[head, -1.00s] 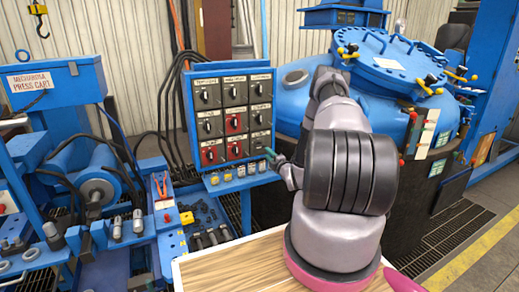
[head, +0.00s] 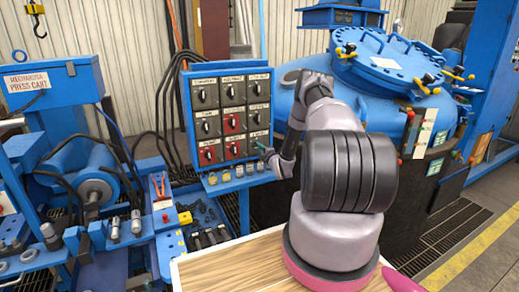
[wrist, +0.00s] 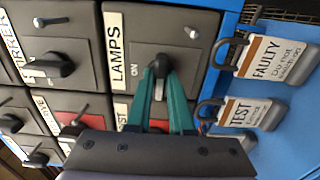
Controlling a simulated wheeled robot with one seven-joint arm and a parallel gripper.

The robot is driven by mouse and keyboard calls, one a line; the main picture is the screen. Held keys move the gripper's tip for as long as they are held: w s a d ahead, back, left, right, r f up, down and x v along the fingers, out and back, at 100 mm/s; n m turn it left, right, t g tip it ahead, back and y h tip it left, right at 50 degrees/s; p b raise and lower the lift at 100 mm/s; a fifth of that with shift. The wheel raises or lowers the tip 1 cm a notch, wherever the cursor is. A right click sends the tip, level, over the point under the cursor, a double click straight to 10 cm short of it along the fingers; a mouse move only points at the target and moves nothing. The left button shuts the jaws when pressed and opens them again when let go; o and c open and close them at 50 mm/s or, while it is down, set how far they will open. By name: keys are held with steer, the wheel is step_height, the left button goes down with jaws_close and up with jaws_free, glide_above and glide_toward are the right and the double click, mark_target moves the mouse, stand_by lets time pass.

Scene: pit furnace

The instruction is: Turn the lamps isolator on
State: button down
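The lamps isolator (wrist: 158,68) is a black rotary handle on a grey box labelled LAMPS, with ON printed beside it in the wrist view. Its box is at the lower right of the switch panel (head: 182,110) in the head view. My gripper (wrist: 162,80) has its two teal fingers close on either side of the handle, with little gap. It looks shut on the handle. The fingers partly hide the handle, so its exact angle is hard to read. In the head view my gripper (head: 264,151) is at the panel's lower right corner.
Neighbouring isolators (wrist: 52,67) sit close beside, one on a red plate (wrist: 72,108). Padlocks tagged FAULTY (wrist: 272,60) and TEST (wrist: 244,112) hang along the panel's lower edge. A blue furnace vessel (head: 375,85) stands right of the panel; a press cart (head: 50,85) stands left.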

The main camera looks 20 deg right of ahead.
stand_by(0.3)
steer(key=m, duration=1.7)
steer(key=shift+f+m, duration=0.1)
steer(key=shift+m, duration=0.3)
stand_by(0.4)
steer(key=c, duration=1.1)
jaws_free()
